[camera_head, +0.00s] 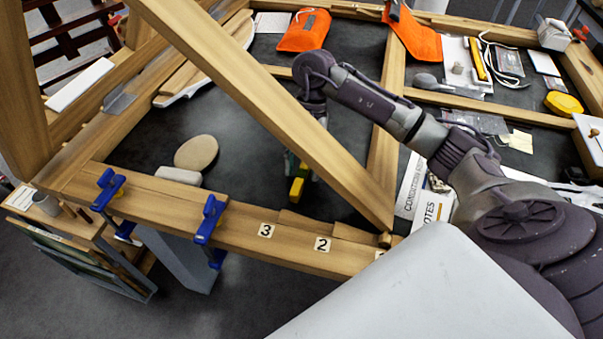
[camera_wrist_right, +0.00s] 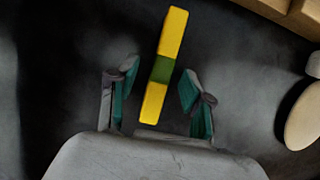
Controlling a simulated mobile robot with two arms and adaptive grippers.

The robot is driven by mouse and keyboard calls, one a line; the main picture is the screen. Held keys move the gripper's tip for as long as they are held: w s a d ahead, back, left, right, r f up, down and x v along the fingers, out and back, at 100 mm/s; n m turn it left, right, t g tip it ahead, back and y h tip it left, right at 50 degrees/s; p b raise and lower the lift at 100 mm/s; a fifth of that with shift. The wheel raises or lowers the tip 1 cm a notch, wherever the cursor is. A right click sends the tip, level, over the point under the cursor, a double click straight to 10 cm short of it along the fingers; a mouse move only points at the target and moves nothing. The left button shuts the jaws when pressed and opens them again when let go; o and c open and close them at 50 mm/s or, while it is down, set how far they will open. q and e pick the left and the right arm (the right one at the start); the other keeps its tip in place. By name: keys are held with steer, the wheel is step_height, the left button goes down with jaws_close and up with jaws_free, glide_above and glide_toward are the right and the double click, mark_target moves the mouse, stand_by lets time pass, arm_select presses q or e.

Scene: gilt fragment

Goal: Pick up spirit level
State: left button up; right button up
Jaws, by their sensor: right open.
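The spirit level is a yellow bar with a green middle. In the right wrist view the spirit level (camera_wrist_right: 174,35) lies lengthwise between the fingers, its near end close to the palm. In the head view its yellow end (camera_head: 297,189) shows on the dark surface, beyond the wooden beam and below my right gripper (camera_head: 299,166). That gripper points down and is partly hidden by the diagonal beam. In the wrist view the right gripper (camera_wrist_right: 159,80) is open, with a gap on each side of the level. My left gripper is not seen.
A diagonal wooden beam (camera_head: 265,95) crosses in front of my right forearm. The front rail (camera_head: 285,250) carries number labels and blue clamps (camera_head: 208,220). A round tan pad (camera_head: 196,152) lies left of the gripper. Orange pouches (camera_head: 304,30) lie behind. Dark surface around the level is mostly clear.

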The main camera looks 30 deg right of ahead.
steer(key=shift+c, duration=0.3)
jaws_close()
